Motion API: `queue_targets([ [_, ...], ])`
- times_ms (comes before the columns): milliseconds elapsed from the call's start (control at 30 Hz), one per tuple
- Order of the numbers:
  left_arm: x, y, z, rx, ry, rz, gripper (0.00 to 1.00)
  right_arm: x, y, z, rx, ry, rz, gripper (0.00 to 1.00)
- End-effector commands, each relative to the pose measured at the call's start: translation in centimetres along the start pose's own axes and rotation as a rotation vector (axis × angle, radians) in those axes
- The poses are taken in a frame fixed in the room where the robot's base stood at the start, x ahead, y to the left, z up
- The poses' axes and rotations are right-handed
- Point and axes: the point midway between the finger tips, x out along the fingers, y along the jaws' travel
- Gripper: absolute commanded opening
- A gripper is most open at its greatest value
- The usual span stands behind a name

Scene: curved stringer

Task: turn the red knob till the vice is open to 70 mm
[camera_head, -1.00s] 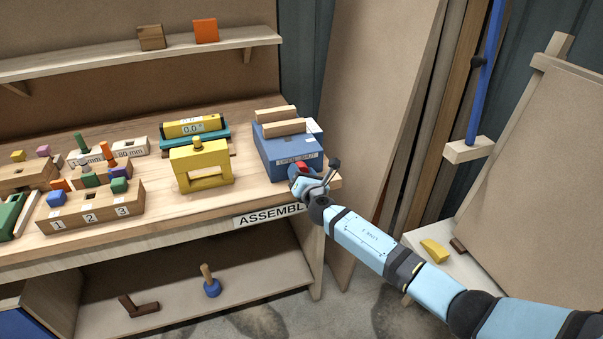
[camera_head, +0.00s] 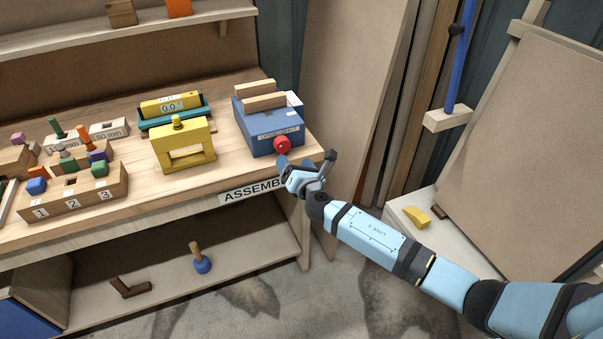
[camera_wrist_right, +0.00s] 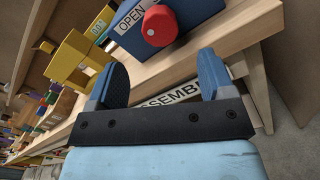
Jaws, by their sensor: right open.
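The vice is a blue block (camera_head: 257,131) with two wooden jaws (camera_head: 259,96) on top, at the right end of the bench. A gap shows between the jaws; its width in mm cannot be read. The red knob (camera_head: 282,146) is on its front face, beside an "OPEN - SHUT" label (camera_head: 279,133). My right gripper (camera_head: 305,162) is open and empty, just in front of and below the knob, apart from it. In the right wrist view the red knob (camera_wrist_right: 160,26) lies beyond the two spread fingertips (camera_wrist_right: 163,78). My left gripper is not in view.
A yellow frame (camera_head: 184,146) and a teal holder with a yellow level (camera_head: 172,108) stand left of the vice. A numbered block (camera_head: 75,201) with pegs is further left. The bench's front edge (camera_head: 235,194) is close to my gripper.

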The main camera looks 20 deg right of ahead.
Motion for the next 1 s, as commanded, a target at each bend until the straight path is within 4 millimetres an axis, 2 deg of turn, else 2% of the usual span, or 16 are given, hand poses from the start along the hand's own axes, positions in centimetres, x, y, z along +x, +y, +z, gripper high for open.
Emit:
queue_targets([
  [100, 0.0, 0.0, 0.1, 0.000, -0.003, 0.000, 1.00, -2.5, 0.0, 0.0, 0.000, 0.002, 0.001, 0.76],
  [300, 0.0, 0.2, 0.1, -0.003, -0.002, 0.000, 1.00, -4.9, -0.1, 0.0, 0.000, 0.001, 0.000, 0.76],
  [867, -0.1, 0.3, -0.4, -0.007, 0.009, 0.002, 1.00, -5.5, 0.0, 0.0, 0.001, 0.000, 0.000, 0.76],
  [1000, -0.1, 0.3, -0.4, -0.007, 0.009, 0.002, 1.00, -6.8, -0.3, -1.5, 0.108, 0.036, -0.020, 0.76],
])
